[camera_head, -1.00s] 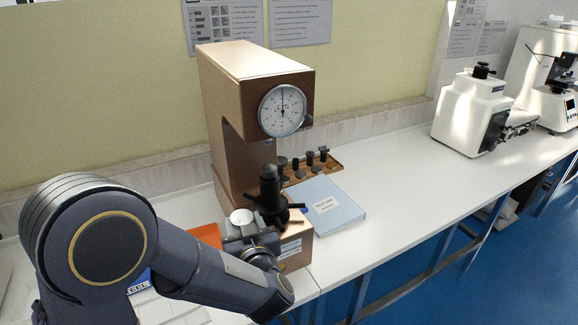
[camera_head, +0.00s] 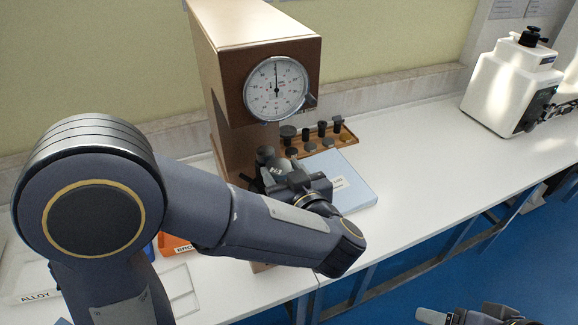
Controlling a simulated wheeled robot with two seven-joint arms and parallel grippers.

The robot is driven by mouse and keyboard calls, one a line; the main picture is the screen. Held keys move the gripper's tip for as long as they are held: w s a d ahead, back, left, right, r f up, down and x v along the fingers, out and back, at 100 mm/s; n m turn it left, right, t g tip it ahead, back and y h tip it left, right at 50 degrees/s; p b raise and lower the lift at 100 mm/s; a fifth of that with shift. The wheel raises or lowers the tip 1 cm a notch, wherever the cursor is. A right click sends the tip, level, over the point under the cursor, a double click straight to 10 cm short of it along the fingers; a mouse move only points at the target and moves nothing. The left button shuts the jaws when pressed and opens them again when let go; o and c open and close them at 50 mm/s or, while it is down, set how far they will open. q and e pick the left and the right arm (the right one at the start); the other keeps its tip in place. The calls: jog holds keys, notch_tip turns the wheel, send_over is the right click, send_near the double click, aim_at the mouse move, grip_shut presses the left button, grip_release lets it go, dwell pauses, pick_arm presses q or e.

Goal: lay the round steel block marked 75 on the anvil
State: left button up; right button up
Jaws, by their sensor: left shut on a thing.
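The brown hardness tester (camera_head: 228,95) stands at the back of the bench with a round dial (camera_head: 276,90) on its head. My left gripper (camera_head: 270,165) is under the head, in front of the tester's column, at the anvil's place. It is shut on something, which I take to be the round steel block. The block and its mark 75 cannot be made out now, and my gripper and forearm hide most of the anvil and its screw. I cannot tell whether the block touches the anvil. Part of my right gripper (camera_head: 475,316) shows at the bottom edge, its jaws unclear.
A wooden tray (camera_head: 350,136) with several dark fittings lies right of the tester. A pale blue folder (camera_head: 362,198) lies before it. An orange box (camera_head: 174,246) and a white tray labelled ALLOY (camera_head: 32,297) are at left. A white machine (camera_head: 510,85) stands at right; bench between is clear.

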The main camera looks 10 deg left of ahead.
aim_at(267, 152)
pick_arm(q)
jog(key=shift+a, duration=0.3)
jog(key=shift+w+a+f+b, duration=0.1)
jog(key=shift+w+a+b, duration=0.15)
jog(key=shift+b, duration=0.1)
jog(key=x, duration=0.3)
jog(key=shift+w+a, duration=0.1)
jog(key=shift+w, duration=0.2)
jog(key=shift+r+x, duration=0.15)
jog(key=shift+x, duration=1)
jog(key=shift+r+x, duration=0.1)
jog(key=shift+x, duration=1.05)
jog(key=shift+p, duration=0.55)
jog(key=shift+f, duration=0.2)
jog(key=o, duration=1.3)
jog(key=shift+c, duration=0.8)
